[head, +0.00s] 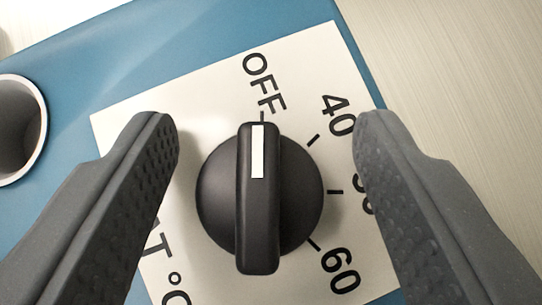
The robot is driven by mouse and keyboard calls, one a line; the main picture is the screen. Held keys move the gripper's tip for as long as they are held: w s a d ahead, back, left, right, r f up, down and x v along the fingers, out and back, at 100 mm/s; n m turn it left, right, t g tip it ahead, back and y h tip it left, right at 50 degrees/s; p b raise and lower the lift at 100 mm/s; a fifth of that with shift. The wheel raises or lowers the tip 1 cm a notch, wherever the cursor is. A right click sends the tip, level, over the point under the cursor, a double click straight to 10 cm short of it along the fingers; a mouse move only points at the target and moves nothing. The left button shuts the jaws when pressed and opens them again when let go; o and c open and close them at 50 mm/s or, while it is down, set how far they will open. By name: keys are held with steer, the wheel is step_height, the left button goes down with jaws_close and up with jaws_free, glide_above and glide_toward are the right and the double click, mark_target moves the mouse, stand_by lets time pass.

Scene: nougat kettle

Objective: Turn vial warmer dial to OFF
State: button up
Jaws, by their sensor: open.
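The black dial (238,200) sits on a white label plate (125,118) on the blue vial warmer (190,50). The white mark (257,152) on its raised grip bar points up at the tick under the word OFF (264,83). The numbers 40 and 60 show to the right, with another number partly hidden by a finger. My gripper (266,135) is open, with one grey finger on each side of the dial. Both fingers appear apart from the dial, with gaps on the left and right.
A round hole with a pale rim (40,122) is in the warmer's top at the left edge. A pale, bare surface (465,90) lies beyond the warmer's edge on the right.

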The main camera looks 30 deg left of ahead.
steer(key=p+v, duration=0.1)
steer(key=v, duration=1.2)
steer(key=shift+s+d+r, duration=0.2)
steer(key=s+a+r+m+t+h, duration=0.1)
steer(key=s+a+r+m+t, duration=0.15)
steer(key=s+r, duration=0.95)
steer(key=s+a+r+m+t+h, duration=0.3)
steer(key=s+r, duration=0.5)
steer(key=r, duration=0.8)
steer(key=s+a+r+t, duration=0.1)
steer(key=s+r, duration=0.4)
steer(key=s, duration=0.5)
steer(key=shift+s+r+m+t+h, duration=0.25)
steer(key=shift+s+m+t+h, duration=0.2)
steer(key=shift+t, duration=0.2)
